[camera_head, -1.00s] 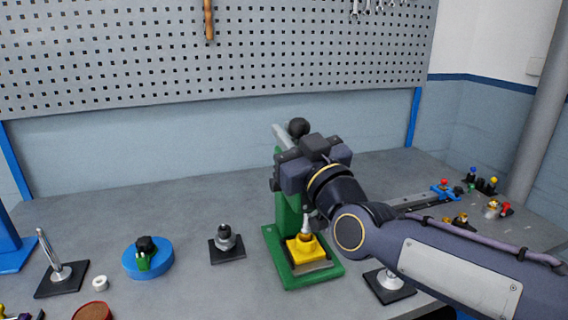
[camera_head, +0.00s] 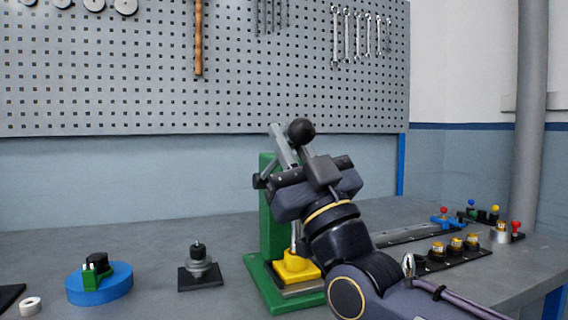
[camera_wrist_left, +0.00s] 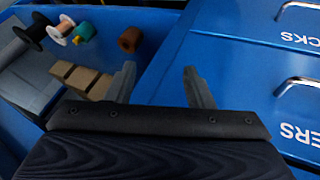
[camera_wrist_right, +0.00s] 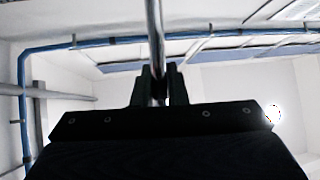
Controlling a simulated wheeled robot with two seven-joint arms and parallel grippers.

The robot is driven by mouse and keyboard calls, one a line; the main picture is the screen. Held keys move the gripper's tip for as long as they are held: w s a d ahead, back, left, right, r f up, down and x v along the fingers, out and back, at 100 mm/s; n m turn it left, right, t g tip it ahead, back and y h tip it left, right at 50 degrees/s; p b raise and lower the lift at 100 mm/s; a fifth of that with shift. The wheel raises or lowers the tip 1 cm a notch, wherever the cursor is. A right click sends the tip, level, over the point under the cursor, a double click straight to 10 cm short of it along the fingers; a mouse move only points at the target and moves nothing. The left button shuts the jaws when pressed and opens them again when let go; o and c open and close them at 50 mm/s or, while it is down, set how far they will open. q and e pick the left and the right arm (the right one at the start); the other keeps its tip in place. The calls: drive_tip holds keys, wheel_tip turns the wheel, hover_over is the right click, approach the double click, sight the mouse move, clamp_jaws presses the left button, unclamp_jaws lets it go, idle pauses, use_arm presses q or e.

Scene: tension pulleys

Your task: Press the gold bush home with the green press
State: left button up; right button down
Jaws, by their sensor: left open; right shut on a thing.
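The green press (camera_head: 268,215) stands on the bench, with a grey metal lever (camera_head: 283,146) and a black ball knob (camera_head: 301,131) at its top. My right gripper (camera_head: 284,180) is beside the press's upper part. In the right wrist view its fingers (camera_wrist_right: 158,88) are shut on a metal rod (camera_wrist_right: 154,35), apparently the lever. A yellow block (camera_head: 296,267) sits on the press base under a thin silver ram (camera_head: 296,238). I cannot make out a gold bush there; my arm partly covers that spot. My left gripper (camera_wrist_left: 160,80) is open and empty, away from the bench.
A blue disc (camera_head: 99,286) with a green-black part and a black square stand (camera_head: 199,277) are left of the press. A black rack with gold-topped parts (camera_head: 456,244) is at right. Below my left gripper are blue drawers (camera_wrist_left: 240,75) and a bin of spools.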

drive_tip(key=shift+a+f+n+y+b, duration=0.2)
drive_tip(key=shift+f+n+y+b, duration=0.15)
drive_tip(key=shift+f, duration=0.35)
drive_tip(key=c, duration=1.5)
unclamp_jaws()
drive_tip(key=shift+s+r, duration=0.1)
drive_tip(key=shift+s, duration=0.05)
drive_tip(key=shift+o, duration=0.2)
drive_tip(key=shift+r, duration=0.1)
drive_tip(key=shift+d, duration=0.1)
drive_tip(key=v, duration=0.7)
drive_tip(key=shift+s+f+b, duration=0.25)
drive_tip(key=shift+f+b, duration=0.05)
drive_tip(key=shift+b, duration=0.05)
drive_tip(key=shift+d, duration=0.1)
